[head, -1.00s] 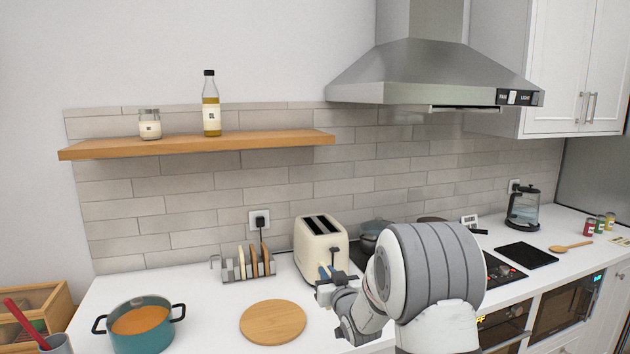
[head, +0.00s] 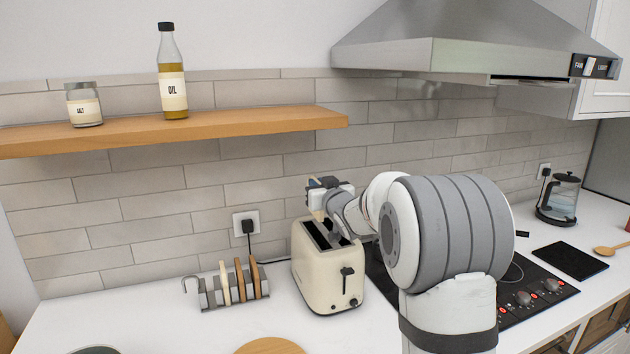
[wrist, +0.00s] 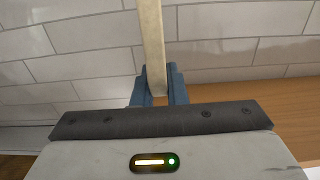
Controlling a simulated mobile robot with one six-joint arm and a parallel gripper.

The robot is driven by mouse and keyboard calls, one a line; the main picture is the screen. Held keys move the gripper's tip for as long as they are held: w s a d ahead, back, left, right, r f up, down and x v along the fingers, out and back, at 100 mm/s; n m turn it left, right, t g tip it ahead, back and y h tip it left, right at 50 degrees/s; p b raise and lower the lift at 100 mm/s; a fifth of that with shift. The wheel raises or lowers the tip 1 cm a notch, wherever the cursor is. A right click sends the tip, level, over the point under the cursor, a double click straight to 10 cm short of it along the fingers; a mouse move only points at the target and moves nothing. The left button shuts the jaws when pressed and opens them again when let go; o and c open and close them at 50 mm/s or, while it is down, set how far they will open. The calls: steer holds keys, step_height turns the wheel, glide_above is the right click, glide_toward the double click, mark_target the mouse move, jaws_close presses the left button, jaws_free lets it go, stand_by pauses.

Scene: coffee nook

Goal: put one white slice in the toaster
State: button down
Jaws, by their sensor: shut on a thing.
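My gripper (head: 328,186) is above the back of the cream toaster (head: 322,274), partly hidden by my arm. In the wrist view its blue fingers (wrist: 159,88) are shut on a pale, white-looking slice (wrist: 152,42), seen edge-on. In the head view the slice is mostly hidden; a small pale part shows just below the fingers, near the toaster's top. The toaster stands upright on the counter with two dark slots on top, and its lever (head: 346,280) faces front. I cannot tell whether the slice touches a slot.
A rack (head: 210,300) left of the toaster holds a pale slice (head: 225,284) and two brown slices (head: 254,278). A round wooden board (head: 270,346) lies in front. A shelf (head: 200,130) with oil (head: 172,88) and salt (head: 84,107) hangs above. The hob (head: 535,300) is right.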

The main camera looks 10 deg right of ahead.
mark_target(322, 214)
steer(key=shift+s+d+f, duration=0.1)
steer(key=shift+f, duration=0.1)
steer(key=shift+f+b, duration=0.65)
steer(key=shift+f, duration=0.25)
steer(key=shift+f+b, duration=0.5)
steer(key=shift+f, duration=0.45)
step_height(322, 214, down, 3)
steer(key=b, duration=0.3)
steer(key=shift+f, duration=0.15)
steer(key=c, duration=1.4)
jaws_free()
steer(key=shift+o, duration=0.2)
steer(key=s, duration=0.2)
steer(key=s+d+b, duration=0.1)
steer(key=s, duration=0.2)
steer(key=s+b, duration=0.1)
steer(key=s, duration=0.1)
steer(key=shift+s+d, duration=0.25)
steer(key=shift+s, duration=0.05)
